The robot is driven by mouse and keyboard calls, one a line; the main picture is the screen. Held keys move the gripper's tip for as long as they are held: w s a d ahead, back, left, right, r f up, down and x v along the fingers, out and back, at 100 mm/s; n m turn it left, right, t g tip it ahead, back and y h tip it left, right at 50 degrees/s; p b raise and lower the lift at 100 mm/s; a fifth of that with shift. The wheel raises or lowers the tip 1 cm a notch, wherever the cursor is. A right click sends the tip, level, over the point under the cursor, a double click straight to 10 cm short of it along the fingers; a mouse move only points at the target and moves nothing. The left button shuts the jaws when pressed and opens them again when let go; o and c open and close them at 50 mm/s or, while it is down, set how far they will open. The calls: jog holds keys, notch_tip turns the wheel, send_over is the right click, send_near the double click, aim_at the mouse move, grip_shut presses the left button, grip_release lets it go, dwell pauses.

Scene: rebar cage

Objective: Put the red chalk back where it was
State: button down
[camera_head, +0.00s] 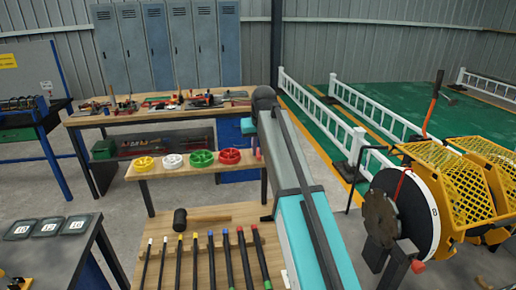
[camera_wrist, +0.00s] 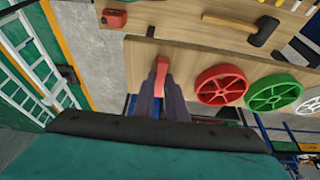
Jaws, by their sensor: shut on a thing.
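My gripper (camera_wrist: 165,92) is shut on the red chalk (camera_wrist: 163,63) in the wrist view. The chalk sticks out past the dark fingertips, over the wooden shelf (camera_wrist: 140,70) with the coloured wheels. It is at the bare end of that shelf, beside the red wheel (camera_wrist: 221,85). I cannot tell whether the chalk touches the shelf. In the head view my arm crosses the middle, and the fingers and chalk are too small to tell clearly. The same shelf (camera_head: 150,174) shows there left of my arm.
Green (camera_wrist: 273,93), white and yellow wheels lie further along the shelf. A black-headed mallet (camera_head: 181,219) and several colour-tipped rods lie on the nearer wooden bench. A red tape measure (camera_wrist: 114,18) shows there in the wrist view. A cluttered workbench (camera_head: 165,109) stands behind.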

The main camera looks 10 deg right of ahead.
jog(key=shift+f, duration=0.15)
jog(key=c, duration=1.8)
grip_release()
jog(key=shift+r, duration=0.2)
jog(key=b+v, duration=0.3)
jog(key=v, duration=0.9)
